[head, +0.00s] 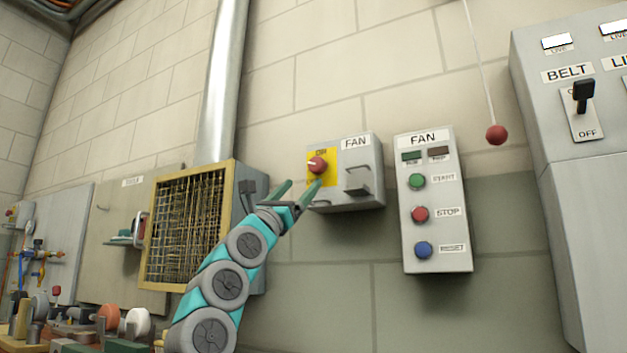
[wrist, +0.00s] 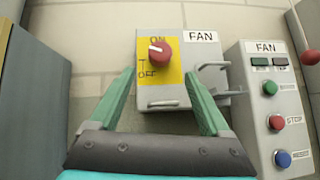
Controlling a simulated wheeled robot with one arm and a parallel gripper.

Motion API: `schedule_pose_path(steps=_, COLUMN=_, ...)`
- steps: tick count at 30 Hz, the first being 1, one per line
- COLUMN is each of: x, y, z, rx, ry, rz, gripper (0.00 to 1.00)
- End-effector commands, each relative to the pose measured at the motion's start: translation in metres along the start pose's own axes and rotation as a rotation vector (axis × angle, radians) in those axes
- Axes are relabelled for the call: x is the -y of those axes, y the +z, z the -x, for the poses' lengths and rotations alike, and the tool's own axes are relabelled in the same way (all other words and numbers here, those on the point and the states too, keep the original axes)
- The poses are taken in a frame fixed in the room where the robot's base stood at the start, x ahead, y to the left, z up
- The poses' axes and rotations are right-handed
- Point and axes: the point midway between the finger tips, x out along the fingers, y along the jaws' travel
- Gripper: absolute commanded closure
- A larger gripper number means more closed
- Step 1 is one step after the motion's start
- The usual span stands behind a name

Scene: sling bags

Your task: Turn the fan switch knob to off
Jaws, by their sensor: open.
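The fan switch box (head: 362,187) is a grey box on the wall with a FAN label and a yellow plate. A red knob (head: 317,165) sits on the yellow plate, and it also shows in the wrist view (wrist: 161,54). In the wrist view the plate reads ON above the knob and OFF below it; a pale mark on the knob points left and slightly up. My gripper (head: 301,190) is open and empty, just below and in front of the knob. In the wrist view its green fingers (wrist: 166,98) stand apart on either side below the knob, not touching it.
A FAN button panel (head: 435,235) with green, red and blue buttons is to the right. A red ball (head: 496,135) hangs on a cord beyond it. A large BELT cabinet (head: 570,150) stands far right. A yellow-framed mesh guard (head: 160,180) is left of the switch box.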

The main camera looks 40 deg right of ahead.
Motion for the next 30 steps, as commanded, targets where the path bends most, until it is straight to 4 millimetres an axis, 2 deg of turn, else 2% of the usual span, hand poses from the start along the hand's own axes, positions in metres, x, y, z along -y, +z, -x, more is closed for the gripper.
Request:
schedule_pose_path(steps=5, x=-0.001, y=0.005, z=-0.002, rx=0.019, ry=-0.006, rz=-0.024, gripper=0.19)
schedule_pose_path(steps=21, x=-0.003, y=0.007, z=-0.063, rx=0.017, ry=-0.003, rz=-0.019, gripper=0.19)
schedule_pose_path(steps=30, x=-0.001, y=0.004, z=-0.074, rx=0.016, ry=-0.004, rz=-0.020, gripper=0.19)
